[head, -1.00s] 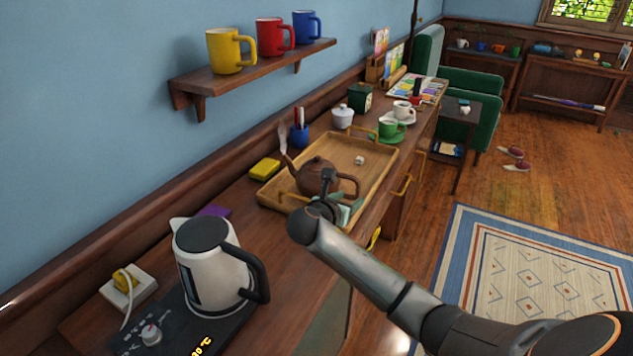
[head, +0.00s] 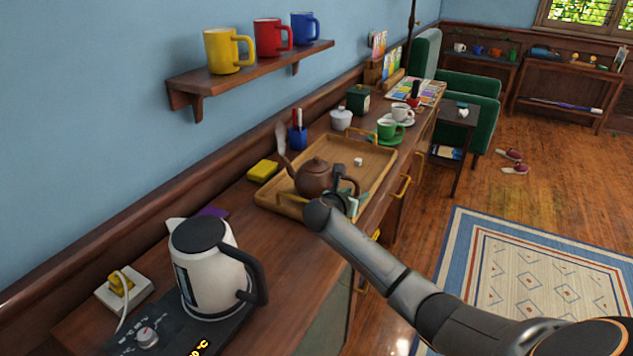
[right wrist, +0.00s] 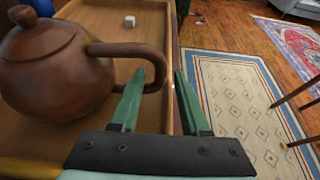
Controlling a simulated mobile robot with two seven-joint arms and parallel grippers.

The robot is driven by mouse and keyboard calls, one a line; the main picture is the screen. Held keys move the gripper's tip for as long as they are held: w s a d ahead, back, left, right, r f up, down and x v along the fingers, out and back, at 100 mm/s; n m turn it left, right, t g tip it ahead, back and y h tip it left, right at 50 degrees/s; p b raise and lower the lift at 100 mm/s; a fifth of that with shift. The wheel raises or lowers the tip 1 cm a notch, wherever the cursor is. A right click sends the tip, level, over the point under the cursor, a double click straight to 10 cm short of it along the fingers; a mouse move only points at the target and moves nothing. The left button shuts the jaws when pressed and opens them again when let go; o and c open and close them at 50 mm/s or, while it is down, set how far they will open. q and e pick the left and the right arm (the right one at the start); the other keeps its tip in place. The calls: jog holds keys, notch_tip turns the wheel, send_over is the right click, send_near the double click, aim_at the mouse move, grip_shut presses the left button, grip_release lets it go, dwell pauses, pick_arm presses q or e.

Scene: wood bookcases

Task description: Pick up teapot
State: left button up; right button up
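The brown teapot (head: 313,177) stands upright on the wooden tray (head: 378,158), its spout to the left and its handle to the right. In the right wrist view the teapot (right wrist: 52,72) fills the left side. My right gripper (head: 350,194) is at the handle side. In the right wrist view its green fingers (right wrist: 160,72) are apart, with the outer part of the handle loop between them. One finger appears inside the loop and the other outside; contact is unclear. My left gripper is not in view.
A white cube (head: 358,161) lies on the tray. A kettle (head: 212,270), yellow sponge (head: 262,171), blue pen cup (head: 297,138), white lidded pot (head: 341,119) and green cup (head: 388,129) stand around it. A shelf with mugs (head: 229,51) hangs above the left side.

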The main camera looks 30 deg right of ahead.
grip_shut()
dwell(1.1)
jog(key=shift+r, duration=0.15)
